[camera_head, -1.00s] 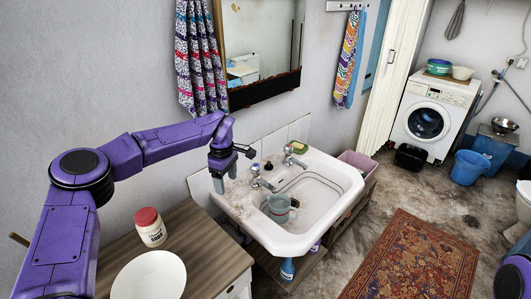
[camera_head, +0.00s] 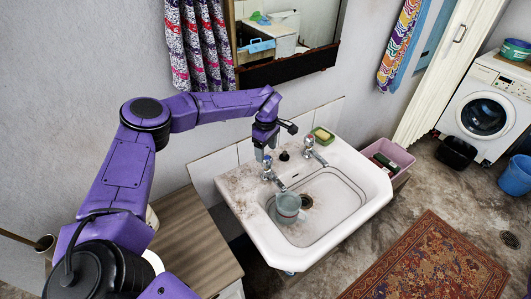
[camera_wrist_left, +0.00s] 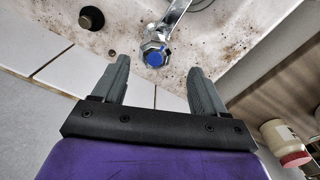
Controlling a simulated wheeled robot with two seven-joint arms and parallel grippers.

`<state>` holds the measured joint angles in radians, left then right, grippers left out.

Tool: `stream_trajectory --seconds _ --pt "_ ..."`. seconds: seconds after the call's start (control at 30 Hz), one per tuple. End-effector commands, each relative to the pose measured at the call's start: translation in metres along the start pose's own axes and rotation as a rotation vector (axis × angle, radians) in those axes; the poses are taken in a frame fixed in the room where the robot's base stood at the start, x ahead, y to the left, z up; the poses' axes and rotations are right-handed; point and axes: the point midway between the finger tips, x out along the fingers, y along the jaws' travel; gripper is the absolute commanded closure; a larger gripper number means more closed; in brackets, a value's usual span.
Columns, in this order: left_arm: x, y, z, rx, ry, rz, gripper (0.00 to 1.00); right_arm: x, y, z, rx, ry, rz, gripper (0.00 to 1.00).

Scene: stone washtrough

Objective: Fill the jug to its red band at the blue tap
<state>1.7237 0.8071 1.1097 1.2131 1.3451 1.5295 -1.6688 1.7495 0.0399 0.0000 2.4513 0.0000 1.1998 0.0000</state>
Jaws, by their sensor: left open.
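The jug (camera_head: 288,205), a grey-green cup with a handle, stands in the white sink basin (camera_head: 345,215), under the spout of the left tap (camera_head: 280,184). The blue-capped tap knob (camera_wrist_left: 155,55) shows in the left wrist view, just beyond and between my fingertips. My left gripper (camera_head: 265,153) is open, close above that tap. Its spread fingers also show in the left wrist view (camera_wrist_left: 157,66), apart from the knob. My right gripper is out of view.
A second tap (camera_head: 309,142), a black plug (camera_head: 284,156) and a green-and-yellow sponge (camera_head: 322,134) are on the sink's back ledge. A mirror (camera_head: 288,62) hangs above. A wooden counter (camera_head: 195,240) stands left. A jar (camera_wrist_left: 283,140) shows in the left wrist view.

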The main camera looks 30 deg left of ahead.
Motion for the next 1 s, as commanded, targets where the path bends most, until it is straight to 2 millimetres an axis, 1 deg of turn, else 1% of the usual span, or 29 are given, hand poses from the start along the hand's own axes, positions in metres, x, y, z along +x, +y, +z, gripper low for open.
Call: stream_trajectory --seconds 0.03,0.1,0.23,0.33,0.53,0.57,0.6,0.67,0.7,0.73,0.87,1.0 --pt "0.009 0.000 0.000 -0.001 0.001 -0.006 0.28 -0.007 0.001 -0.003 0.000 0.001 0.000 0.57" --pt "0.023 0.000 -0.001 -0.001 0.000 -0.005 0.28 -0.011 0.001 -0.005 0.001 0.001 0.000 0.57" --pt "0.040 0.001 -0.003 -0.002 -0.002 -0.004 0.28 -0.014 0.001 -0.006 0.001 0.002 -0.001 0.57" --pt "0.044 0.001 -0.003 -0.001 -0.001 -0.002 0.28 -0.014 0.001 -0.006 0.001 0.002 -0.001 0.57" --pt "0.044 0.001 -0.001 -0.001 0.001 0.000 0.28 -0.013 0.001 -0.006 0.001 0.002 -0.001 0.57" --pt "0.044 0.001 0.000 -0.001 0.001 0.000 0.34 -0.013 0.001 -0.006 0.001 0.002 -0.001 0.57" --pt "0.044 0.001 0.000 -0.001 0.001 0.000 0.47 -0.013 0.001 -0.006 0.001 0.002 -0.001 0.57" --pt "0.044 0.001 0.000 -0.001 0.001 0.000 0.67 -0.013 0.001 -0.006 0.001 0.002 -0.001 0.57" --pt "0.044 0.001 0.000 -0.001 0.001 -0.001 0.80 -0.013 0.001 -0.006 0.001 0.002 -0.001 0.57" --pt "0.044 0.001 0.000 -0.001 0.000 -0.001 0.84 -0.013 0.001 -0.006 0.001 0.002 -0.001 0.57" --pt "0.045 0.001 0.001 -0.010 -0.001 -0.001 0.84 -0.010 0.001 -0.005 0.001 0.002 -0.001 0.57" --pt "0.051 0.001 0.001 -0.142 -0.001 0.001 0.84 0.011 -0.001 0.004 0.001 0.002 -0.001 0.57"
